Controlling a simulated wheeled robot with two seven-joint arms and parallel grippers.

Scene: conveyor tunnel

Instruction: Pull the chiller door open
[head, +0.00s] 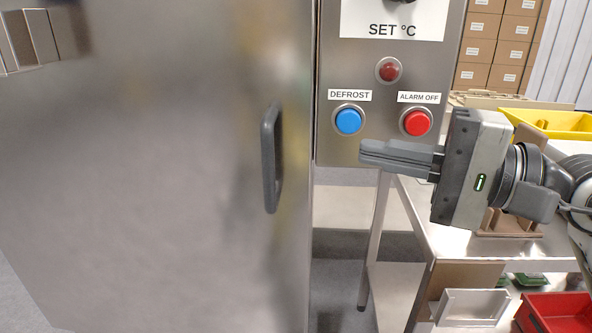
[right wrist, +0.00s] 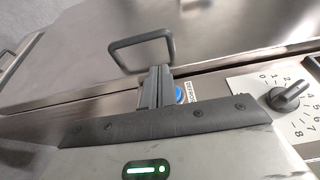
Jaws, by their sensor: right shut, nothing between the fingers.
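The chiller door (head: 150,170) is a large brushed steel panel filling the left of the head view. Its dark grey bar handle (head: 271,160) stands upright near the door's right edge. In the right wrist view the handle (right wrist: 142,46) shows as a loop just beyond my fingertips. My right gripper (head: 364,152) comes in from the right with its fingers together and nothing between them. It points left at the handle, with a gap between them in the head view. In the right wrist view my fingers (right wrist: 156,86) are side by side. My left gripper is not in view.
A steel control panel (head: 336,60) beside the door carries a blue DEFROST button (head: 348,121), a red ALARM OFF button (head: 416,122), a red lamp (head: 389,70) and a dial (right wrist: 288,95). A steel table (head: 430,225), a yellow tray (head: 560,122) and a red bin (head: 555,313) are at right.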

